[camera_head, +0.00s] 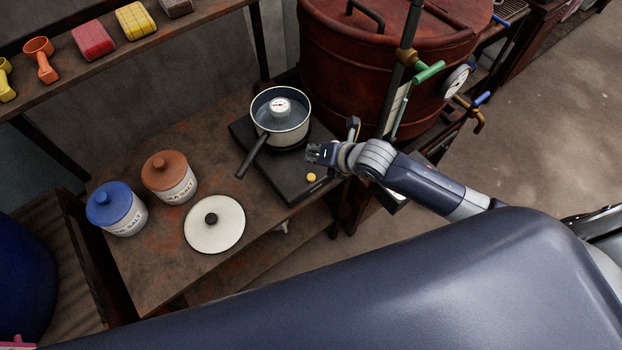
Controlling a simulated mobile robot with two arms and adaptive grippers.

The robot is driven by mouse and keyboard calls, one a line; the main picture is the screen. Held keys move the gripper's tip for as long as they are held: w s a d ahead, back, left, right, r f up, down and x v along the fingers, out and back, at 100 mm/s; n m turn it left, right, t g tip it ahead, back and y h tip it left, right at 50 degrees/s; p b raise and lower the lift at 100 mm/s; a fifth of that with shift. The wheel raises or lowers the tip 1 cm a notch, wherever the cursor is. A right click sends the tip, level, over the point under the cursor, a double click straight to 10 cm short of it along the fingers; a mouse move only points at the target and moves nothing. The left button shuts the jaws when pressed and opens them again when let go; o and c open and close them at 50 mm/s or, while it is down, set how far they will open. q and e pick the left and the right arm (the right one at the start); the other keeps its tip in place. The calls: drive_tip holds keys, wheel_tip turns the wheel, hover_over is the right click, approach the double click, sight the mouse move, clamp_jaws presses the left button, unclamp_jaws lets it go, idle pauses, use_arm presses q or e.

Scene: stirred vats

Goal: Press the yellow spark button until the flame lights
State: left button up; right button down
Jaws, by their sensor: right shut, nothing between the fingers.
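The yellow spark button (311,177) sits on the near right part of the black burner plate (290,187). A saucepan (281,122) with water-like liquid and a round white dial inside stands on the burner, its black handle toward the near left. No flame shows; the pan hides the burner under it. My right gripper (314,153) is shut and empty. In the picture it is just above the button, apart from it, beside the pan's right side. My left gripper is out of view.
A white lid (215,224) lies on the bench (165,255). A blue-lidded jar (117,208) and a brown-lidded jar (169,177) stand to its left. A large red vat (345,60) with pipes and valves stands behind and right of the burner.

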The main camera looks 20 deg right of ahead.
drive_tip(key=b, duration=0.4)
hover_over(314, 175)
wheel_tip(314, 175, down, 5)
drive_tip(key=shift+f, duration=0.45)
idle(0.8)
drive_tip(key=shift+f, duration=0.4)
drive_tip(key=shift+f, duration=0.5)
idle(0.5)
drive_tip(key=shift+r, duration=0.15)
drive_tip(key=shift+r+p, duration=0.7)
drive_tip(key=shift+r, duration=0.05)
